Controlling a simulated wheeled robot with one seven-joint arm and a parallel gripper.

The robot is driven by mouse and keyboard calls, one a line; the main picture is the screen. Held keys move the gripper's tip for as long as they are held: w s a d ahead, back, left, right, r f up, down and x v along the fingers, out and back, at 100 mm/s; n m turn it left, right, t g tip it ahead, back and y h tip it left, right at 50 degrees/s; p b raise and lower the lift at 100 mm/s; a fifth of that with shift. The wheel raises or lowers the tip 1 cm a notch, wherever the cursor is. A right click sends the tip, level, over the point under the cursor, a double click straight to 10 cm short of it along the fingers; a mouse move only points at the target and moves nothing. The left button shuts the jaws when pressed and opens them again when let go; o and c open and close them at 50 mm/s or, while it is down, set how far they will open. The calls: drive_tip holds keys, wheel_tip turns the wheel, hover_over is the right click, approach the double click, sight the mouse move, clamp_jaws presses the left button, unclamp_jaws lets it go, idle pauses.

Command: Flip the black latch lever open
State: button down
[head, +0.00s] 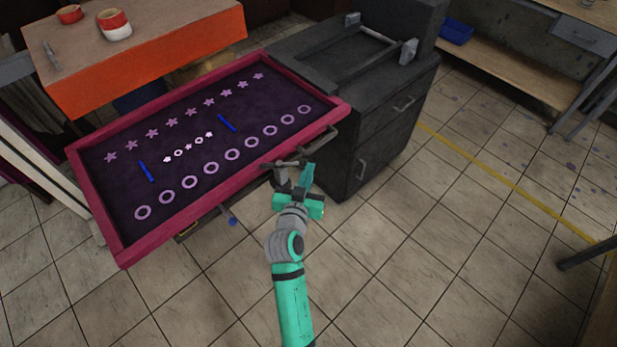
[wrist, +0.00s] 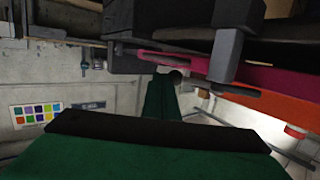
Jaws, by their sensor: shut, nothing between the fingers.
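A dark, T-shaped latch lever (head: 284,166) sits by the front right edge of the pink-framed screen (head: 92,205). A dark grey arm with a bar, which seems to be the same latch, shows at the upper right of the wrist view (wrist: 228,55). My teal gripper (head: 309,172) is shut and empty, right beside the lever on its right. It also shows in the wrist view (wrist: 168,88), its finger reaching up toward the dark parts. I cannot tell whether it touches the lever.
A dark cabinet (head: 375,140) stands close to the right of my gripper. A blue knob (head: 232,220) hangs below the screen's front edge. An orange-sided table (head: 150,65) is behind the screen.

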drive_tip(key=shift+r+x, duration=0.15)
drive_tip(key=shift+x, duration=0.6)
drive_tip(key=shift+r+x, duration=0.1)
drive_tip(key=shift+x, duration=0.65)
idle(0.3)
drive_tip(key=s+d+r, duration=0.1)
drive_tip(key=s, duration=0.5)
drive_tip(key=s+d+r, duration=0.1)
drive_tip(key=s+d, duration=0.1)
drive_tip(key=s, duration=0.5)
drive_tip(key=shift+s+d+r, duration=0.15)
drive_tip(key=shift+d+r, duration=0.1)
drive_tip(key=shift+r, duration=0.15)
drive_tip(key=shift+f, duration=0.1)
